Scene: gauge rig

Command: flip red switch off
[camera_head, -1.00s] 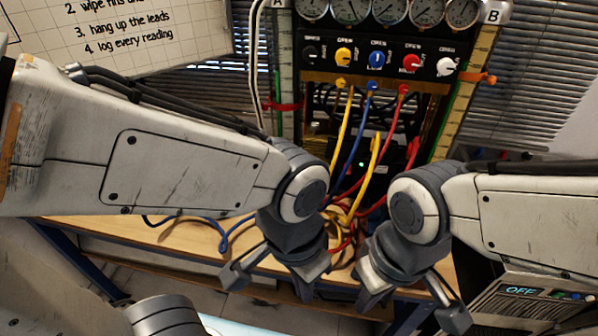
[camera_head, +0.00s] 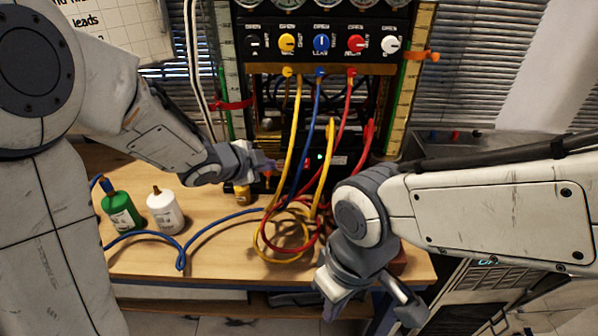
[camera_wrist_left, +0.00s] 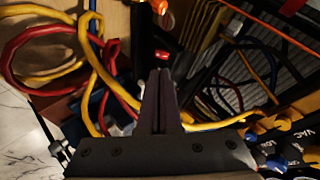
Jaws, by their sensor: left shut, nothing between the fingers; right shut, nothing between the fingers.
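A small lit red part (camera_head: 307,161), which looks like the red switch, is on the dark box at the back of the bench, beside a green light (camera_head: 320,156). My left gripper (camera_head: 274,164) is shut and empty, just left of it and pointing towards it. In the left wrist view, the shut fingers (camera_wrist_left: 161,73) end just short of a small red part (camera_wrist_left: 162,56); I cannot tell whether they touch. The switch's position is not clear. My right gripper (camera_head: 336,302) is shut and empty, low at the bench's front edge.
Yellow, blue and red leads (camera_head: 290,215) hang from the knob panel (camera_head: 325,40) and loop on the wooden bench (camera_head: 225,255), close to my left gripper. A green bottle (camera_head: 121,213) and a white bottle (camera_head: 165,212) stand at left. An orange-tipped part (camera_head: 268,176) is beside the left fingers.

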